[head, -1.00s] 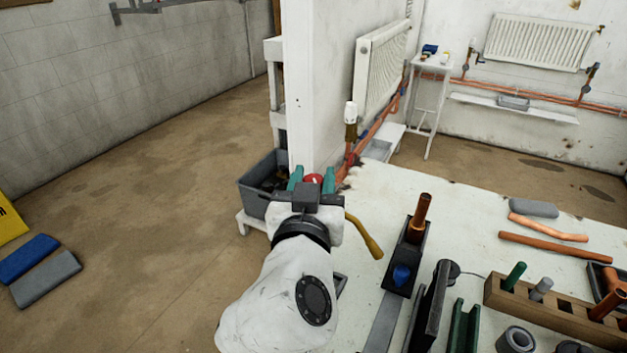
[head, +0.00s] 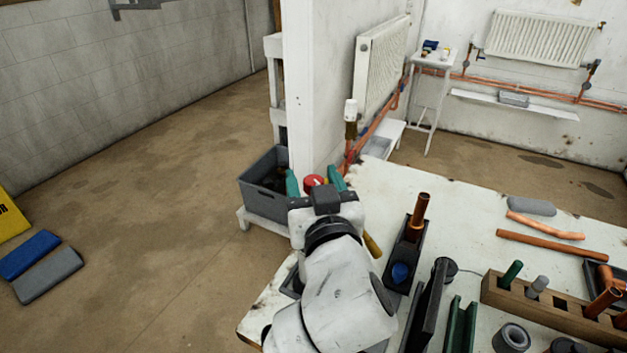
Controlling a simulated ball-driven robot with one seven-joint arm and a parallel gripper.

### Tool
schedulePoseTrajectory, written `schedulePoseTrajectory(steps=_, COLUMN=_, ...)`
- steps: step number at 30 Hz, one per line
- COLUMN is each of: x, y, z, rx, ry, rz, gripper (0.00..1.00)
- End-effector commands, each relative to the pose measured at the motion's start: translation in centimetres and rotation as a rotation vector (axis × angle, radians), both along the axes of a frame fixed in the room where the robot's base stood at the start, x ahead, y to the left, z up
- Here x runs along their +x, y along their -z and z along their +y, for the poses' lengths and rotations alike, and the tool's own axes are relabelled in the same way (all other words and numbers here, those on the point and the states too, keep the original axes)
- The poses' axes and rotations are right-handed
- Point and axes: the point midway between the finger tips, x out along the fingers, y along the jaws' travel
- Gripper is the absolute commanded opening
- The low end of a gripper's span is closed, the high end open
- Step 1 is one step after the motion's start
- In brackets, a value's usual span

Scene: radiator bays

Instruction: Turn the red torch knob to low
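The red torch knob (head: 314,182) shows as a round red cap with a small pale mark on top. It lies between the two green fingertips of my gripper (head: 315,183). The fingers stand apart on either side of the knob, and a gap seems to show on the knob's right side. Whether either finger touches it I cannot tell. A yellow brass tube (head: 372,245), perhaps part of the torch, shows beside my wrist, mostly hidden behind it. The torch body below the knob is hidden by my gripper.
A grey crate (head: 262,200) stands on a low stool left of my gripper. A white wall end (head: 300,90) rises just behind it. The floor at left is mostly clear.

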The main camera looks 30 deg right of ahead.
Motion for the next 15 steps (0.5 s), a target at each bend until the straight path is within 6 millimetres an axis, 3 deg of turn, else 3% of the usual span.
schedulePoseTrajectory(steps=8, x=-0.2, y=0.0, z=0.1, rx=0.0, ry=0.0, rz=-0.001, gripper=0.58)
schedulePoseTrajectory(steps=15, x=-3.3, y=0.2, z=1.0, rx=0.0, ry=-0.003, rz=0.0, gripper=0.58)
